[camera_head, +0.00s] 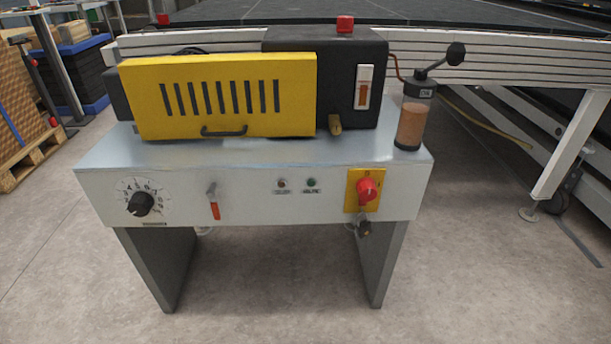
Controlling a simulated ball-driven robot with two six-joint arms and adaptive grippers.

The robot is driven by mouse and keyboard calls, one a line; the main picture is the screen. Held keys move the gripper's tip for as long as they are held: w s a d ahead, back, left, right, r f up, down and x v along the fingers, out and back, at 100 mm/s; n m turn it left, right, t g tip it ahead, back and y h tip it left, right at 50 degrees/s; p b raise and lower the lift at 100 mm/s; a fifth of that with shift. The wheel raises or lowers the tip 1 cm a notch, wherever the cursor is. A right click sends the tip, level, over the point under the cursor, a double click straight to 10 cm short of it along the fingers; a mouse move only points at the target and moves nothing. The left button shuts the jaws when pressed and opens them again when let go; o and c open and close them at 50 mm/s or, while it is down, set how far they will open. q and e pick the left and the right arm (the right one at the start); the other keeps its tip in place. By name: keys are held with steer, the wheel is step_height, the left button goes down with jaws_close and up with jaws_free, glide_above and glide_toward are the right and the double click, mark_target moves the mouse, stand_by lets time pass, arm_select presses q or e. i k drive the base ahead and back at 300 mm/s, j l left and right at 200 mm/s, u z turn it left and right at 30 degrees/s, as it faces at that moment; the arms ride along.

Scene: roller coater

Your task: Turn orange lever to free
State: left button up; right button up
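The orange lever (215,210) is on the front panel of the roller coater (250,185), between the dial and the two small indicator lights. It hangs from a small metal fitting and points nearly straight down. Its markings are too small to read. No gripper shows in the head view, and nothing touches the lever.
A black dial (140,203) is left of the lever; a red knob (366,189) on a yellow plate is far right. A yellow slotted cover (220,97) and a cranked cylinder (412,118) stand on top. The floor (270,290) in front is clear.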

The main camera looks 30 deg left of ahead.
mark_target(211, 195)
steer(key=u, duration=1.55)
